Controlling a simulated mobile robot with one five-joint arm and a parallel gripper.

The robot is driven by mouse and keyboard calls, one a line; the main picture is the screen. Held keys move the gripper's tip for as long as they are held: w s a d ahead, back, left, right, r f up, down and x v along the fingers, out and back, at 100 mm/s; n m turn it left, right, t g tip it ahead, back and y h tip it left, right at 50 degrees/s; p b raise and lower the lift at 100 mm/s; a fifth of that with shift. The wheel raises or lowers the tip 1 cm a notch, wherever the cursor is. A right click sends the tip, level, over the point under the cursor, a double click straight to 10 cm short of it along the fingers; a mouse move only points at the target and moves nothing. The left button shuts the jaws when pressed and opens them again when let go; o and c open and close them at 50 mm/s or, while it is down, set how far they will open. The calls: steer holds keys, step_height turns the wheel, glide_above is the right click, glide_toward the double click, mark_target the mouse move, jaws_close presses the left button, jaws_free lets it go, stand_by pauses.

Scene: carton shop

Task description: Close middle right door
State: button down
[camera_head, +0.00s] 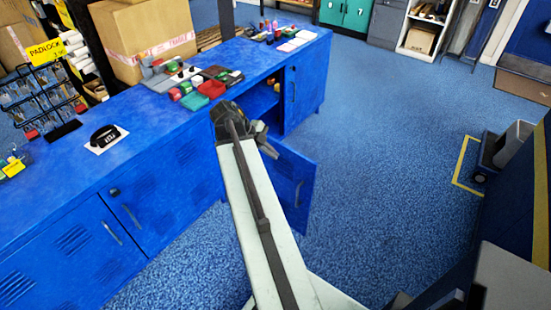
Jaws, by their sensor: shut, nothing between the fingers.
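A long blue cabinet (165,125) runs from the lower left to the upper right. One of its blue doors (293,184) stands open, swung out from the front into the aisle. Behind it an open compartment (262,102) shows a shelf inside. My white arm reaches up from the bottom of the picture. My gripper (266,142) is near the upper left part of the open door, in front of the compartment opening. Its fingers are shut and empty. The arm hides part of the door and cabinet front, and I cannot tell whether the gripper touches the door.
Blue carpet (390,120) is clear to the right. A low trolley (490,150) stands at the right.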

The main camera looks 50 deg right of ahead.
mark_target(298, 164)
steer(key=shift+s+d+f+b, duration=0.6)
steer(key=shift+d+f+b, duration=0.2)
steer(key=shift+d+f, duration=0.35)
steer(key=shift+s+d+f+b, duration=0.55)
steer(key=shift+d+f+b, duration=0.35)
steer(key=shift+d, duration=0.4)
steer(key=shift+s+d+f+b, duration=0.6)
steer(key=shift+d+f+b, duration=0.15)
steer(key=shift+d+f, duration=0.4)
steer(key=shift+r, duration=0.1)
